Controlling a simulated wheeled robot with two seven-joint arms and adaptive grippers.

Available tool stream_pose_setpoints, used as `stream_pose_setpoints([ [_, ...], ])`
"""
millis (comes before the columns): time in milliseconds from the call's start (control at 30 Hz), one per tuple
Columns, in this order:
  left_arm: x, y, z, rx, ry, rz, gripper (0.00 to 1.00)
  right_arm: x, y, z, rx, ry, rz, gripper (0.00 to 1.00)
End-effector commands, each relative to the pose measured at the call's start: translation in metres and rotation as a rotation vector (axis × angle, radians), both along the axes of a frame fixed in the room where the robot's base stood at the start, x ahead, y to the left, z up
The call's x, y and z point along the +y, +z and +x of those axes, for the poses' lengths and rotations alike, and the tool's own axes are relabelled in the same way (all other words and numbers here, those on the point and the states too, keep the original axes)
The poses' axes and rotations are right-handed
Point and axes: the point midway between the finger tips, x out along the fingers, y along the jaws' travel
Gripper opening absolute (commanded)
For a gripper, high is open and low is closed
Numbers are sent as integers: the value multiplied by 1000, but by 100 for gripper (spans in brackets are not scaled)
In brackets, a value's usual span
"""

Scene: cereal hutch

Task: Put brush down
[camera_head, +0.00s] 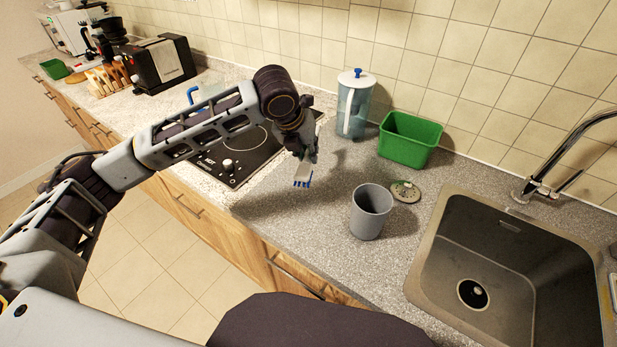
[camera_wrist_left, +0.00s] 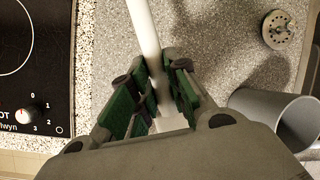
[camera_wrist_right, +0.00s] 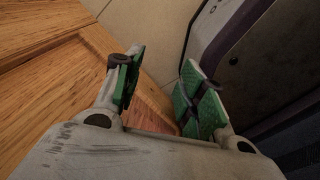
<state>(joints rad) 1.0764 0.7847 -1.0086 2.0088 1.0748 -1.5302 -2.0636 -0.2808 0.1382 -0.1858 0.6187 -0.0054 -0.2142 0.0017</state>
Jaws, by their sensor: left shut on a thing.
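The brush (camera_head: 303,174) has a white handle and blue bristles. My left gripper (camera_head: 307,155) is shut on it, and in the head view the bristle end points down above the grey counter, between the hob and the grey cup. In the left wrist view the white handle (camera_wrist_left: 145,30) runs up between the green-padded fingers (camera_wrist_left: 162,75); the bristles do not show there. I cannot tell whether the brush touches the counter. My right gripper (camera_wrist_right: 157,80) shows only in its wrist view, open and empty, beside wooden cabinet fronts.
The grey cup (camera_head: 370,212) stands right of the brush, with a round metal disc (camera_head: 405,191) behind it. A green container (camera_head: 409,139) and a clear pitcher (camera_head: 354,105) stand by the wall. The sink (camera_head: 452,235) is at right, the hob (camera_head: 233,165) at left. The counter in front of the brush is clear.

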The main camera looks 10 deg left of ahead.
Motion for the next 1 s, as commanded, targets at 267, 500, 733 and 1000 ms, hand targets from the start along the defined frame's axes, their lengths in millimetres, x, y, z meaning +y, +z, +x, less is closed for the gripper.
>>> stream_pose_setpoints([
  [267,0,-39,-1,3,0,1,0,0,-3,1,-1,0,0,40],
  [500,0,-50,0,1,-1,0,0,-1,-3,4,-4,0,-1,40],
  [733,0,-50,0,1,0,0,0,-3,-2,6,-7,0,-3,40],
  [1000,0,-69,-1,4,-1,0,0,-4,-3,6,-7,1,-5,40],
])
